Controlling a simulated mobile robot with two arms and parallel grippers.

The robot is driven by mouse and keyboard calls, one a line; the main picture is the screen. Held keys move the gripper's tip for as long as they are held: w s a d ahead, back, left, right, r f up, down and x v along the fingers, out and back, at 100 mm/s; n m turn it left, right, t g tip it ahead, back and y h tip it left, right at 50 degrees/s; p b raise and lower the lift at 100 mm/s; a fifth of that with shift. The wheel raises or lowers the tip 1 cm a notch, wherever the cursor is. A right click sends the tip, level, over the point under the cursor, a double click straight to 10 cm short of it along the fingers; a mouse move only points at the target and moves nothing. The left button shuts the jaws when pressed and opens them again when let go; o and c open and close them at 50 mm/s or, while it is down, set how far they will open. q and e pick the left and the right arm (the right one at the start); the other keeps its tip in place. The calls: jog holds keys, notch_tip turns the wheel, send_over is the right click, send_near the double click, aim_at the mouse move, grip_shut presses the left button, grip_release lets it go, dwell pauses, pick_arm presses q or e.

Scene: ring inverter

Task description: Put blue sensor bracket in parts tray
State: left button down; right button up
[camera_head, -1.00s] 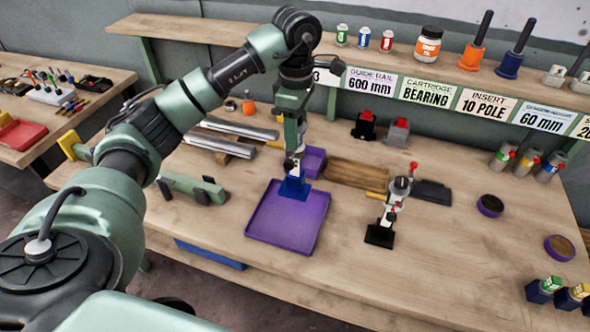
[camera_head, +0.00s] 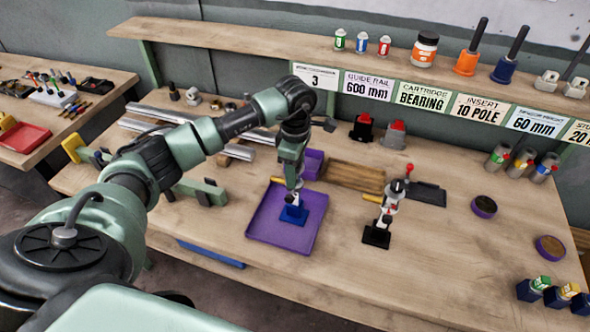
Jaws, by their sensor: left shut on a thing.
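The blue sensor bracket (camera_head: 294,215) is in my left gripper (camera_head: 294,196), which is shut on it. The bracket is inside the outline of the purple parts tray (camera_head: 272,236), near its middle. It looks low over the tray floor; I cannot tell whether it touches. My left arm comes in from the left and points down over the tray. The gripper's fingers are small and partly hidden by the wrist. My right gripper does not show.
A toggle clamp on a black base (camera_head: 376,236) stands just right of the tray. A small purple bin (camera_head: 313,163) and a wooden block (camera_head: 353,177) are behind it. Metal rails (camera_head: 185,122) lie at the back left.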

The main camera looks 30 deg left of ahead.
pick_arm(q)
jog(key=c, duration=1.1)
grip_release()
jog(key=shift+f, duration=0.15)
jog(key=shift+c, duration=0.2)
jog(key=o, duration=0.4)
jog(key=shift+r, duration=0.2)
notch_tip(320, 180, up, 11)
jog(key=b, duration=0.4)
jog(key=shift+r, duration=0.55)
